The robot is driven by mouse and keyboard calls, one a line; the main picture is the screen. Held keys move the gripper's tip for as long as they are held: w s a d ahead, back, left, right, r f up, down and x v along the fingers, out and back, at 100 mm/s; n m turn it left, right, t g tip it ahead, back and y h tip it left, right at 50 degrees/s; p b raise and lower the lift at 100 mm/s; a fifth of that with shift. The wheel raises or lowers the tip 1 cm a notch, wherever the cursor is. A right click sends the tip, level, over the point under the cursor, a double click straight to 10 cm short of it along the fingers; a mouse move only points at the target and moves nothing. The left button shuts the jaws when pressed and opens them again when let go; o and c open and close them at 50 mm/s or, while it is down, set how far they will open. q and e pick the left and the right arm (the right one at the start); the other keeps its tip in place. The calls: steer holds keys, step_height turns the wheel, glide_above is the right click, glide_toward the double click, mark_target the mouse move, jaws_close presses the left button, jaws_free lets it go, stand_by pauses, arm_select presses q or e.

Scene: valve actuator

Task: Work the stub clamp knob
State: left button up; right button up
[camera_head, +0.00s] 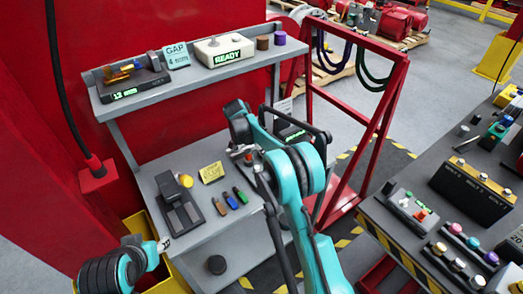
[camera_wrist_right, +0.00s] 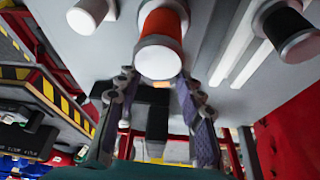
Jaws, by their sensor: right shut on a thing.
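My right arm reaches over the grey bench in the head view, with its gripper (camera_head: 250,160) at the bench's right side. In the right wrist view the two purple-padded fingers (camera_wrist_right: 154,84) end close to an orange knob (camera_wrist_right: 165,24) with a pale round end. The right gripper is shut on this knob, though the contact is partly hidden. A small reddish part (camera_head: 249,157) shows by the gripper in the head view; the arm hides most of the clamp. My left gripper (camera_head: 163,244) is at the bench's lower left, and its opening is too small to judge.
A black fixture with a yellow knob (camera_head: 186,181), a yellow card (camera_head: 212,172) and several small coloured-handled tools (camera_head: 230,201) are on the bench. A shelf (camera_head: 190,83) is above, and a red frame (camera_head: 383,112) stands right.

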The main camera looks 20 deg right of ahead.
steer(key=shift+m, duration=0.4)
steer(key=o, duration=1.2)
steer(key=shift+c, duration=0.2)
steer(key=v, duration=1.2)
steer(key=shift+w, duration=0.15)
steer(key=shift+r, duration=0.1)
